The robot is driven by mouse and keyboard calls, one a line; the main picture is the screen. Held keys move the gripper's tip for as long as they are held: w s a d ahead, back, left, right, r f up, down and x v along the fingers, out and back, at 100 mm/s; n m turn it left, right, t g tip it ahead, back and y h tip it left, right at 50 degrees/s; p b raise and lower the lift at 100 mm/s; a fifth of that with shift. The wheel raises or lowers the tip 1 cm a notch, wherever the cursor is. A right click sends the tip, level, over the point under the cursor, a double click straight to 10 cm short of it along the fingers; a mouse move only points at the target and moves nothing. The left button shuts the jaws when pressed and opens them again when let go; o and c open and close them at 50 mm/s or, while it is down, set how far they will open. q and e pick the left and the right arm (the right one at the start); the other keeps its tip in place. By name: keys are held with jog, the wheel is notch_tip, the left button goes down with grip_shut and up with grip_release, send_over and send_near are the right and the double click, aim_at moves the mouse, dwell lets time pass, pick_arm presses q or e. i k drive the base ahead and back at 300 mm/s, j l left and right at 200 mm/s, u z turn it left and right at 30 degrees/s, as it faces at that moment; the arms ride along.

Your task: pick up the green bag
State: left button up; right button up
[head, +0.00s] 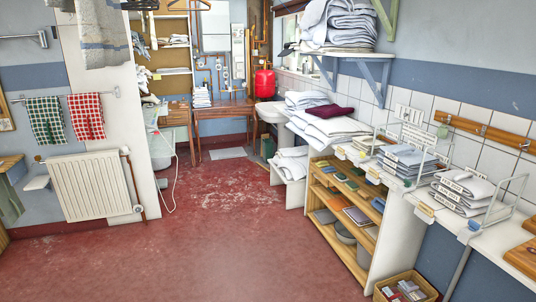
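No thing in the head view is clearly a green bag. A small pale green rounded object (442,131) sits at the wooden wall rail on the right; it is too small to tell what it is. A dull green cloth (10,203) hangs at the far left edge, partly cut off by the frame. Neither of my grippers is in view.
The red floor is open in the middle. A wooden shelf unit (335,203) stands under the white counter with folded linen (335,128) at right. A crate (407,286) sits on the floor at lower right. A white radiator (88,187) is at left.

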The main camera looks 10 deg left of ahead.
aim_at(268, 149)
jog(key=i+l+z, duration=0.15)
jog(key=i, duration=0.15)
jog(key=i+l+z, duration=0.2)
jog(key=i+u, duration=0.1)
jog(key=i, duration=0.3)
jog(key=i+l+u, duration=0.15)
jog(key=i, duration=0.3)
jog(key=i+l+u, duration=0.1)
jog(key=i, duration=0.3)
jog(key=i+l+u, duration=0.15)
jog(key=i, duration=0.25)
jog(key=i+j+u, duration=0.1)
jog(key=i+u, duration=0.25)
jog(key=i, duration=0.5)
jog(key=i+l+u, duration=0.1)
jog(key=i+u, duration=0.3)
jog(key=i, duration=0.4)
jog(key=i+u, duration=0.15)
jog(key=i, duration=0.7)
jog(key=i+l+u, duration=0.1)
jog(key=i, duration=0.75)
jog(key=i+j, duration=0.1)
jog(key=i, duration=1.65)
jog(key=i+z, duration=0.4)
jog(key=i, duration=0.15)
jog(key=i+j+z, duration=0.25)
jog(key=i+z, duration=0.15)
jog(key=i+j+z, duration=0.4)
jog(key=i, duration=0.2)
